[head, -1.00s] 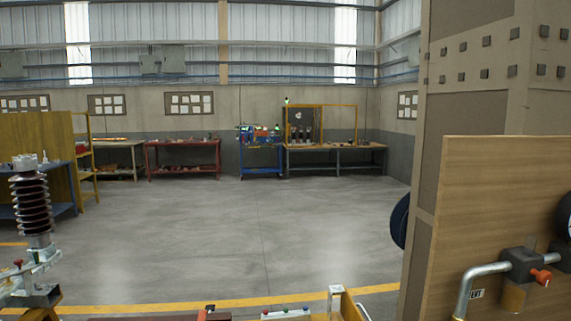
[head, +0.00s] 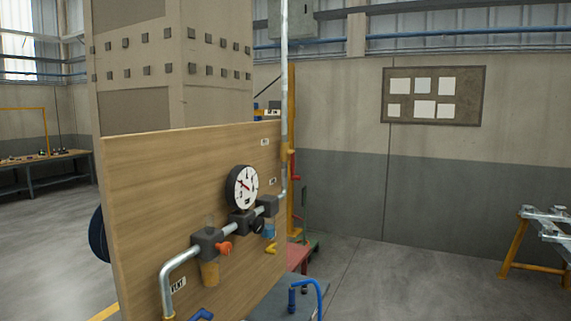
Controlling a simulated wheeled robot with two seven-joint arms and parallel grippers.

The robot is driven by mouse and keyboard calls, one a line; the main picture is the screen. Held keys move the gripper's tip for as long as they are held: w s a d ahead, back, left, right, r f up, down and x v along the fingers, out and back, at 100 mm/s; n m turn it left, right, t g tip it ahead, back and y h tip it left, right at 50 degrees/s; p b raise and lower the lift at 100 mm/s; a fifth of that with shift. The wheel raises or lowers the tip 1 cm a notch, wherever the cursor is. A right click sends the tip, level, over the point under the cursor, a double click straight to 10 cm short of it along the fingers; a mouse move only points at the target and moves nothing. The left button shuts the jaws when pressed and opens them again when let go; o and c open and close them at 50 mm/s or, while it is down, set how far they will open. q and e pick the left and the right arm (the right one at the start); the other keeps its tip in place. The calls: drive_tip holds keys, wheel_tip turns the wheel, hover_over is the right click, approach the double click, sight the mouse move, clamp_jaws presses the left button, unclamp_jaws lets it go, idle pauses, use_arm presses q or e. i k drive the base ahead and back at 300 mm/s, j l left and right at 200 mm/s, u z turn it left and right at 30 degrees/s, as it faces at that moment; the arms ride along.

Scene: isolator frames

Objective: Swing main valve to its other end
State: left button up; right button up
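A wooden panel (head: 150,200) stands left of centre in the head view, with a grey pipe line running across it. The line carries a block with an orange-red knob (head: 224,248), a round dial gauge (head: 242,187) and a dark round knob (head: 258,225). A yellow handle (head: 271,248) shows at the panel's right edge. Part of a blue handle (head: 203,314) shows at the bottom edge. I cannot tell which of these is the main valve, as the small labels are too small to read surely. Neither of my grippers is in view.
A grey surface with a bent blue pipe (head: 317,290) is at the bottom centre. A pillar (head: 215,60) rises behind the panel. A yellow-legged stand (head: 515,245) is at the right. The floor (head: 420,285) between them is clear.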

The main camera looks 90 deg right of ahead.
sight(291, 152)
drive_tip(key=z, duration=2.85)
